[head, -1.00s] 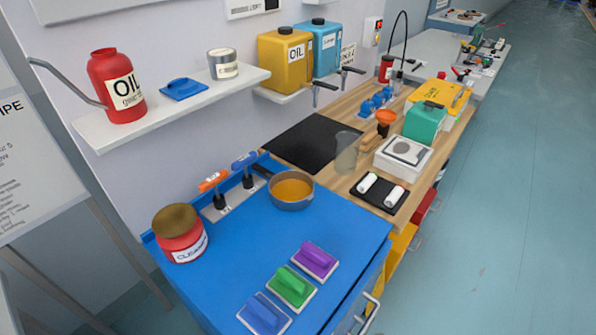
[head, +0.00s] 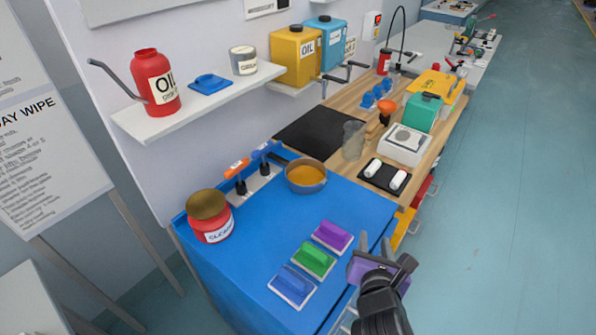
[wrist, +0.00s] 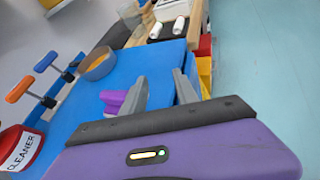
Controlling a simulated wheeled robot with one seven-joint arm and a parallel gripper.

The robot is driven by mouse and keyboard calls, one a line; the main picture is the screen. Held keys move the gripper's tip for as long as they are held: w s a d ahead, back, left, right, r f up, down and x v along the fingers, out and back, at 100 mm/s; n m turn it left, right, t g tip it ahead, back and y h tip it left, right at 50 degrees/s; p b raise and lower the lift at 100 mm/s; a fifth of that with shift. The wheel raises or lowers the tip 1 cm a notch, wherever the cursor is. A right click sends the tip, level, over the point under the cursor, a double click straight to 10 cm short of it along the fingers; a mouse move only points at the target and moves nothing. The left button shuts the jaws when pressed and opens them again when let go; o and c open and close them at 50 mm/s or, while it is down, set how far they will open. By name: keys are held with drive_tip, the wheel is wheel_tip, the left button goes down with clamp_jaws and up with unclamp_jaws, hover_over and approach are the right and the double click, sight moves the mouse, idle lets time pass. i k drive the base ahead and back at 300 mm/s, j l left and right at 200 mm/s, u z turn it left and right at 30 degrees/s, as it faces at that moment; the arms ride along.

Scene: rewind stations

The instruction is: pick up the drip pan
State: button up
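The drip pan appears to be the round grey pan (head: 306,178) with amber liquid inside and a dark handle. It sits on the blue bench top, toward the back right, and also shows in the wrist view (wrist: 97,66). My gripper (head: 371,252) is over the front right edge of the blue bench, well apart from the pan. In the wrist view its two grey fingers (wrist: 158,90) are spread with nothing held between them. A purple block lies behind the fingers there.
Purple (head: 332,236), green (head: 314,259) and blue (head: 292,285) handled blocks lie along the bench front. A red cleaner jar (head: 211,216) stands at the left, and orange- and blue-handled tools (head: 240,176) stand behind. The blue middle is clear.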

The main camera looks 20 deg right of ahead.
sight(304, 176)
drive_tip(key=i+j, duration=0.8)
